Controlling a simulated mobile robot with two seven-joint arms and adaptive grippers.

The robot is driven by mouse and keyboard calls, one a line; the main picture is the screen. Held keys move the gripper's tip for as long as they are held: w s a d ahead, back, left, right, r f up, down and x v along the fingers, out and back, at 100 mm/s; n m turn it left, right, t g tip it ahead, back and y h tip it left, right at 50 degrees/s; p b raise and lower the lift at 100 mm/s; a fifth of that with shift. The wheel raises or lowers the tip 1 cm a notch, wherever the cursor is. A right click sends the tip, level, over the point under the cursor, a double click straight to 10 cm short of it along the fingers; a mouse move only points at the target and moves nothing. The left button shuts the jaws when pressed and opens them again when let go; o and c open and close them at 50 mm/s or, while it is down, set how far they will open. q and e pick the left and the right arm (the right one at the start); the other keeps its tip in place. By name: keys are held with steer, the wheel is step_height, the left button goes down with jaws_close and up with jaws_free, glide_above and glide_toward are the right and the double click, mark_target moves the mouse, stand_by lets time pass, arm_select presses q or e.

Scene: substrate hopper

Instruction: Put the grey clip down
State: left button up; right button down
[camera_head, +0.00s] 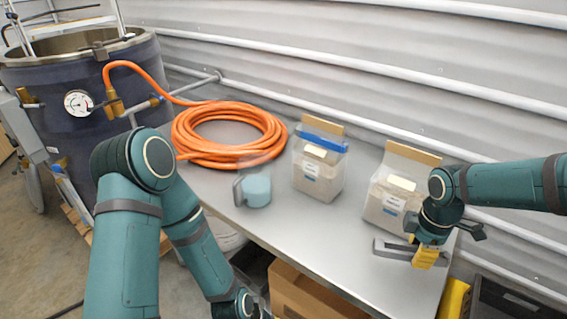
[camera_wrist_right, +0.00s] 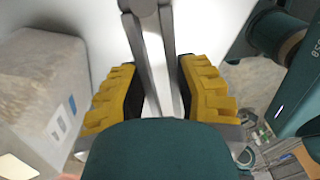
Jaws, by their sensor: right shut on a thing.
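The grey clip (camera_head: 391,249) is a long, narrow double bar at the right end of the metal table (camera_head: 290,234), in front of the right bag. My right gripper (camera_head: 426,257) has yellow fingers and is shut on the clip near its right part. In the right wrist view the clip (camera_wrist_right: 152,50) runs between the two yellow fingers (camera_wrist_right: 155,90). It lies close over the tabletop; I cannot tell whether it touches. My left gripper (camera_head: 245,306) is low at the bottom edge, in front of the table, mostly cut off.
The right bag (camera_head: 388,202) stands just behind the clip, with a brown top. Another bag (camera_head: 318,174) with a blue clip (camera_head: 322,138) stands to its left. A measuring cup (camera_head: 256,188) and a coiled orange hose (camera_head: 230,155) are farther left. The table's front middle is clear.

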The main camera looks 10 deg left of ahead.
mark_target(418, 281)
steer(key=d+n, duration=0.1)
steer(key=n, duration=0.3)
steer(key=d+r+n+b, duration=0.1)
steer(key=n, duration=0.4)
steer(key=d+r+n+b, duration=0.1)
steer(key=n, duration=0.3)
steer(key=shift+s, duration=0.35)
step_height(418, 281, down, 10)
steer(key=b, duration=0.3)
steer(key=shift+f, duration=0.1)
steer(key=c, duration=0.7)
jaws_free()
steer(key=shift+c, duration=0.2)
